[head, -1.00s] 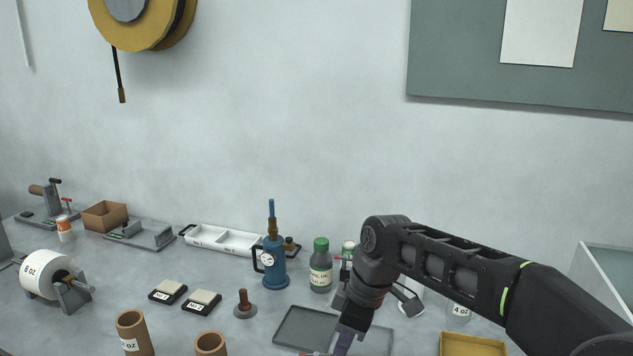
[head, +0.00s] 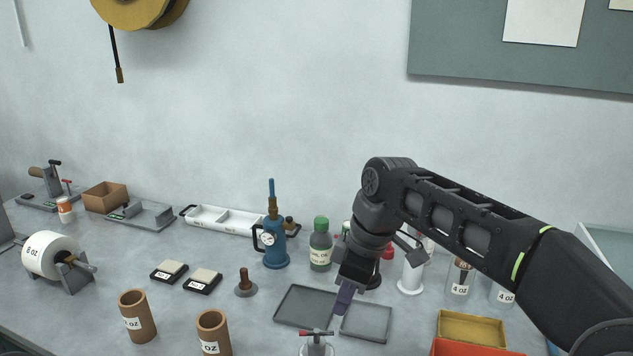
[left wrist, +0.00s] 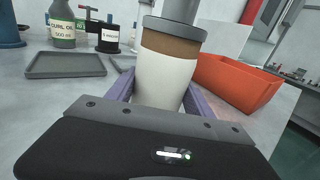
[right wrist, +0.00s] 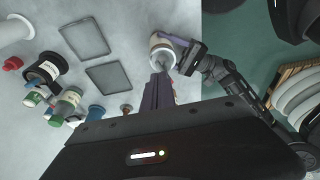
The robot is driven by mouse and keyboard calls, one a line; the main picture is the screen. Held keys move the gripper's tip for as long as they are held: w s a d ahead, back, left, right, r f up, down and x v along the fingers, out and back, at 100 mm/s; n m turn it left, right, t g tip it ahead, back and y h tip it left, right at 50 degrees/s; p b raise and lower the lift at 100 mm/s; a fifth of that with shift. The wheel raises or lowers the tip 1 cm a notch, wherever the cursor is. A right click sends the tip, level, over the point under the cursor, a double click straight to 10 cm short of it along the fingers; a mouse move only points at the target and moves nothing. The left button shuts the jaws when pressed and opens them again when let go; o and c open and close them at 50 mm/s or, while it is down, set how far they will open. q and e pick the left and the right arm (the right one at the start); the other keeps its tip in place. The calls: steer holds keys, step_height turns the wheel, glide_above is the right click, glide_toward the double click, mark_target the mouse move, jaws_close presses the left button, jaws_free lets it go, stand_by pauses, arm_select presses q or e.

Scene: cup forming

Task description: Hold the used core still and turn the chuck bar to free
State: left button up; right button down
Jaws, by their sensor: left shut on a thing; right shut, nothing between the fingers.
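The used core (left wrist: 163,82), white with a brown upper band, stands upright between my left gripper's purple fingers (left wrist: 158,98) in the left wrist view. My left gripper is shut on it. A grey chuck collar (left wrist: 175,28) sits on the core's top. In the head view, the red-tipped chuck bar (head: 316,333) shows at the bottom edge, on a grey chuck top. The core (right wrist: 161,42) and my left gripper (right wrist: 188,58) also show in the right wrist view. My right gripper (head: 343,300) is shut and empty, above and behind the bar in the head view.
Two grey trays (head: 303,306) (head: 367,321) lie behind the chuck. A green-capped bottle (head: 320,247) and a blue torch (head: 274,245) stand farther back. Brown tubes (head: 137,317) stand at front left. A red bin (left wrist: 238,82) is right of the core in the left wrist view.

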mark_target(317, 336)
steer(key=shift+s+a+r, duration=0.15)
steer(key=shift+s+r, duration=0.05)
steer(key=shift+s, duration=0.45)
steer(key=shift+s+a+r, duration=0.1)
steer(key=shift+s+r, duration=0.05)
steer(key=shift+s, duration=0.45)
steer(key=d+x, duration=0.1)
steer(key=x, duration=0.5)
steer(key=shift+s+d+f, duration=0.15)
steer(key=shift+s+f, duration=0.05)
steer(key=shift+f, duration=0.4)
steer(key=shift+w+a, duration=0.4)
steer(key=shift+a, duration=0.05)
steer(key=shift+w+d, duration=0.25)
steer(key=shift+w, duration=0.1)
stand_by(0.4)
steer(key=shift+w+d, duration=0.2)
steer(key=shift+w, duration=0.6)
